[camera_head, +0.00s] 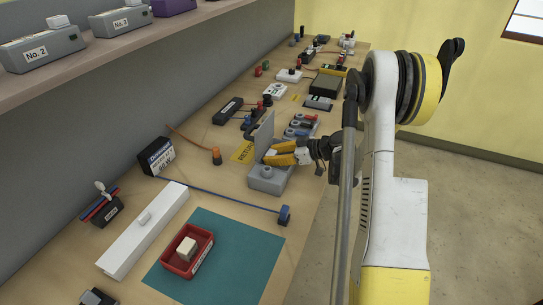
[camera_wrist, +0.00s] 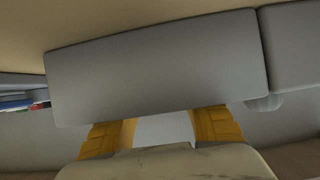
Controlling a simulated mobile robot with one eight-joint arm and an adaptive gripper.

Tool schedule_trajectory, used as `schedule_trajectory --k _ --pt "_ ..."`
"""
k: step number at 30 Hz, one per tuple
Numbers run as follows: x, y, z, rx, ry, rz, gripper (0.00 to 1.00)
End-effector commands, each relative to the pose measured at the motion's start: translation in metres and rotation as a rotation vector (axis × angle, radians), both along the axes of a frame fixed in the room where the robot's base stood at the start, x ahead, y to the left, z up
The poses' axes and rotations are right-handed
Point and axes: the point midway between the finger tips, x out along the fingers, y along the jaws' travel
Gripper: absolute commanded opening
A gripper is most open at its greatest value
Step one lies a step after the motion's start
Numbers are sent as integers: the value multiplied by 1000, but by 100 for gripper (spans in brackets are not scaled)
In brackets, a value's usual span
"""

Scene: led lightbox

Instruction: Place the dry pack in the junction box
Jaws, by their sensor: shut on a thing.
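The junction box (camera_head: 268,182) is a grey box in the middle of the bench in the head view, with its flat grey lid (camera_head: 265,130) standing upright. The lid fills much of the wrist view as a grey panel (camera_wrist: 155,65). My gripper (camera_head: 284,155) is at the lid's right face, above the box, its yellow fingers closed in on a light grey part (camera_wrist: 165,129) that seems to belong to the lid. The lid hides the fingertips in the wrist view. A cream block, likely the dry pack (camera_head: 187,246), lies in a red tray (camera_head: 205,257) at the front.
The tray stands on a teal mat (camera_head: 248,251). A long white box (camera_head: 140,237) lies to its left, and a blue cable (camera_head: 225,199) runs behind the mat. A yellow label (camera_head: 243,152) and an orange-tipped part (camera_head: 216,157) are left of the junction box. Several devices crowd the far bench.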

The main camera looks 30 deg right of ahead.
Motion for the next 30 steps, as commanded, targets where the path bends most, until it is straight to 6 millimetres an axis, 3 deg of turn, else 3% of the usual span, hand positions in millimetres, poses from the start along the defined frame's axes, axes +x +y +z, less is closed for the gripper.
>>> schedule_trajectory --k 1,2,3,15,30 --pt "0 0 -3 0 0 0 8" --pt "0 0 -3 0 0 0 43" --pt "0 0 -2 0 0 0 56" --pt "0 0 4 0 0 0 57" --pt "-72 -57 48 1 1 -3 57"
